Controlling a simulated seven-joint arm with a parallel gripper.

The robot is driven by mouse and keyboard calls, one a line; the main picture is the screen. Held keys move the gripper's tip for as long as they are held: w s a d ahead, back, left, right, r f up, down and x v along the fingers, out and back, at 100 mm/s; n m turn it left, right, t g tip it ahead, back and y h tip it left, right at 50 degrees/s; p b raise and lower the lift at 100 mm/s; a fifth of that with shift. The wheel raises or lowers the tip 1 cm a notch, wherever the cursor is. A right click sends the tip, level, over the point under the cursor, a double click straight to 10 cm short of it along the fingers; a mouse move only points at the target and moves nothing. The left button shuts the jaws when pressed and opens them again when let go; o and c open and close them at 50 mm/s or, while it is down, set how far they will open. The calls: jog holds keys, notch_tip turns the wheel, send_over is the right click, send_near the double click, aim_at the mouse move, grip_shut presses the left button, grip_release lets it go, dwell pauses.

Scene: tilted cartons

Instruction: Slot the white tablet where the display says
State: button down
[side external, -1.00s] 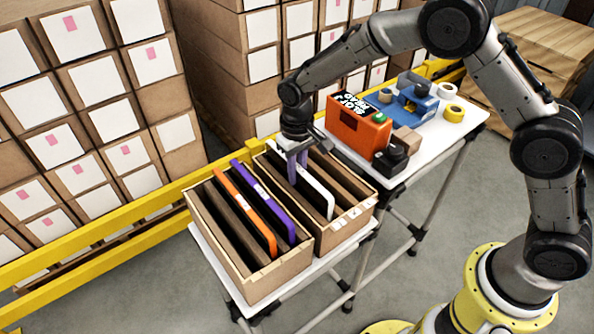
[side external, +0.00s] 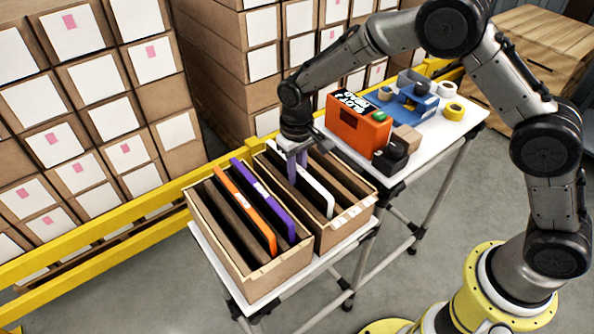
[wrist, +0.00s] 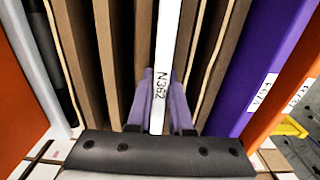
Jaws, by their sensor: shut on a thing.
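The white tablet (side external: 318,190) stands on edge in the right carton (side external: 345,222), between brown dividers. Its upper edge, marked N362, shows in the wrist view (wrist: 170,40). My gripper (side external: 298,167) is shut on the tablet, with its purple fingers (wrist: 160,98) on both sides of it. The tablet's lower part is hidden inside the carton. The black display (side external: 350,108) on the orange machine (side external: 352,132) carries white lettering, too small to read surely.
The left carton (side external: 272,277) holds an orange tablet (side external: 252,222) and a purple tablet (side external: 270,208) beside brown dividers, with open gaps on its left side. A yellow rail (side external: 90,248) runs behind the cartons.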

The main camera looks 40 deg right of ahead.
jog(key=shift+r, duration=0.1)
jog(key=c, duration=0.8)
grip_release()
jog(key=shift+o, duration=0.3)
notch_tip(320, 180, up, 14)
notch_tip(320, 180, up, 7)
dwell(0.4)
